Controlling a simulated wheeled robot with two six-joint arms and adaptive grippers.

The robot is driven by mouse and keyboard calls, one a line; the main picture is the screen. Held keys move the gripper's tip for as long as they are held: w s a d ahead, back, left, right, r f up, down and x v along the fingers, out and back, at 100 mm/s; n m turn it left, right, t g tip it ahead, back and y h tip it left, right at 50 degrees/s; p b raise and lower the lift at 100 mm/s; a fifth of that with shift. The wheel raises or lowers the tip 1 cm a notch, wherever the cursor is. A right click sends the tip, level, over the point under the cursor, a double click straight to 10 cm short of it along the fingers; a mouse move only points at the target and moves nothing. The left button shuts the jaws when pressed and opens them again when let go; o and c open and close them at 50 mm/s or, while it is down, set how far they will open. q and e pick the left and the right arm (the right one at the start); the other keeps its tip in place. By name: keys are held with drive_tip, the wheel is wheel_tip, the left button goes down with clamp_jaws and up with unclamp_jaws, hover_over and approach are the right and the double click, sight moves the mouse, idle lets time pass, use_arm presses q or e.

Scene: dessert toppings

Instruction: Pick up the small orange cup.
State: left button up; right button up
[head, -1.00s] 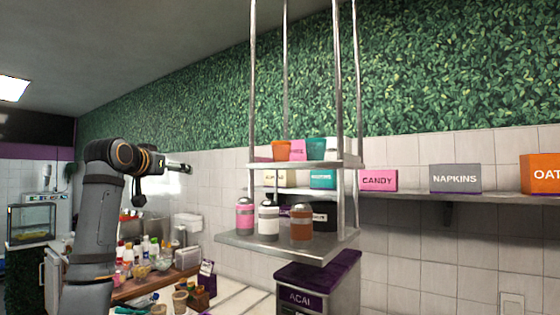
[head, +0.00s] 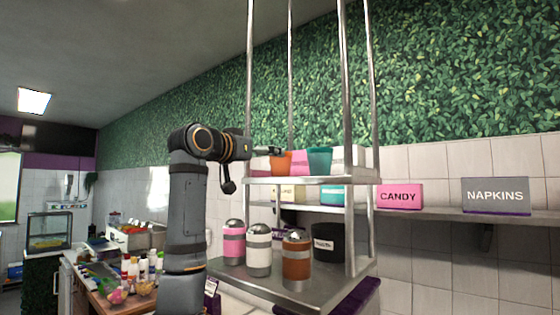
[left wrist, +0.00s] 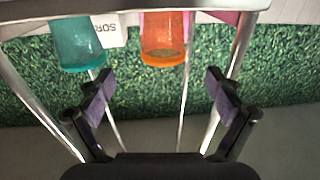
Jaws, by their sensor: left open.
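The small orange cup (head: 281,164) stands on the top shelf of the metal rack (head: 312,181), beside a teal cup (head: 319,161). My left gripper (head: 268,150) comes in from the left at the height of the cup and overlaps its upper edge in the head view. In the left wrist view the picture looks upside down. There my left gripper (left wrist: 160,84) is open and empty, its two fingers apart, with the orange cup (left wrist: 165,38) ahead between their lines. The teal cup (left wrist: 77,42) is to the left there. My right gripper is not in view.
Pink and white boxes (head: 348,157) stand behind the cups. Rack posts (head: 248,75) rise close to my arm. Pink, white and brown dispensers (head: 297,255) stand on the lower shelf. A wall shelf holds a candy box (head: 400,196) and a napkins box (head: 495,196).

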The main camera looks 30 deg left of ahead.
sight(275, 160)
use_arm(q)
drive_tip(key=w, duration=0.3)
drive_tip(key=w+f+p, duration=0.1)
drive_tip(key=w, duration=0.1)
drive_tip(key=shift+w+a, duration=0.1)
drive_tip(key=shift+w, duration=0.25)
drive_tip(key=w+r+p, duration=0.1)
drive_tip(key=w+p, duration=0.1)
drive_tip(key=p, duration=0.1)
drive_tip(key=shift+a+r, duration=0.1)
drive_tip(key=shift+a, duration=0.05)
drive_tip(key=shift+w+f+p, duration=0.2)
drive_tip(key=shift+w+p, duration=0.45)
drive_tip(key=shift+w, duration=0.1)
drive_tip(key=shift+w+f, duration=0.1)
drive_tip(key=shift+w, duration=0.15)
drive_tip(key=c, duration=0.5)
drive_tip(key=shift+c, duration=2.3)
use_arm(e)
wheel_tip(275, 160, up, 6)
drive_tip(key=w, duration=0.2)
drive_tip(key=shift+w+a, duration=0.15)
